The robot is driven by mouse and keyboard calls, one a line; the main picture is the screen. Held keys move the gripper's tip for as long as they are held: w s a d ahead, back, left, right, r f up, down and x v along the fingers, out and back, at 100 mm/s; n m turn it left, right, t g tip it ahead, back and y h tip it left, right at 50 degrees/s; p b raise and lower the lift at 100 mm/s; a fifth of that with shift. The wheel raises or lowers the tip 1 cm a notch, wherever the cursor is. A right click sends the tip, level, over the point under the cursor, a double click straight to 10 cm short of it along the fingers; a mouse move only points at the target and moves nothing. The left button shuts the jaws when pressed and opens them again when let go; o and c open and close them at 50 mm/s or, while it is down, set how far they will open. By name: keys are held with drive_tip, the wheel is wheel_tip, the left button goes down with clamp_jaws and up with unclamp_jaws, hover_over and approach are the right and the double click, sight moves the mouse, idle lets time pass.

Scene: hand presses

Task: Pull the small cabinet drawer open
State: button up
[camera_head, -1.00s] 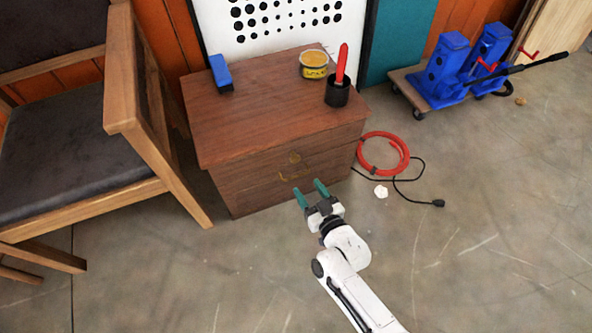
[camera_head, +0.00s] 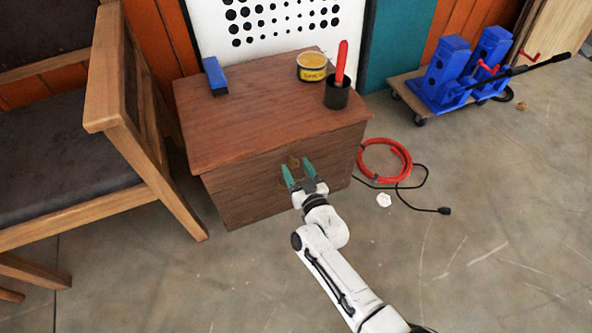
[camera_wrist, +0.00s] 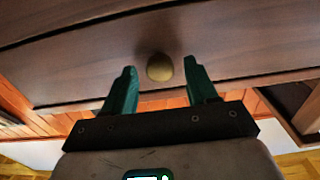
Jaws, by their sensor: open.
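The small wooden cabinet (camera_head: 262,118) stands on the floor against the wall, and its drawer front (camera_head: 246,188) looks flush with the body. A brass knob (camera_head: 293,160) sits on the front; it also shows as a round knob in the wrist view (camera_wrist: 160,68). My gripper (camera_head: 298,167) is open in front of the drawer, with its two green fingers pointing at the front. In the wrist view the gripper's fingers stand either side of the knob, with a gap on each side. The lower part of the front is partly hidden by my gripper.
On the cabinet top are a blue block (camera_head: 215,76), a yellow tin (camera_head: 312,66) and a dark cup (camera_head: 337,93) with a red-handled tool. A wooden chair (camera_head: 105,100) stands close at left. A red hose coil (camera_head: 386,160) and black cable lie at right.

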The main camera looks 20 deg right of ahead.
drive_tip(key=shift+w, duration=0.4)
clamp_jaws()
idle(0.4)
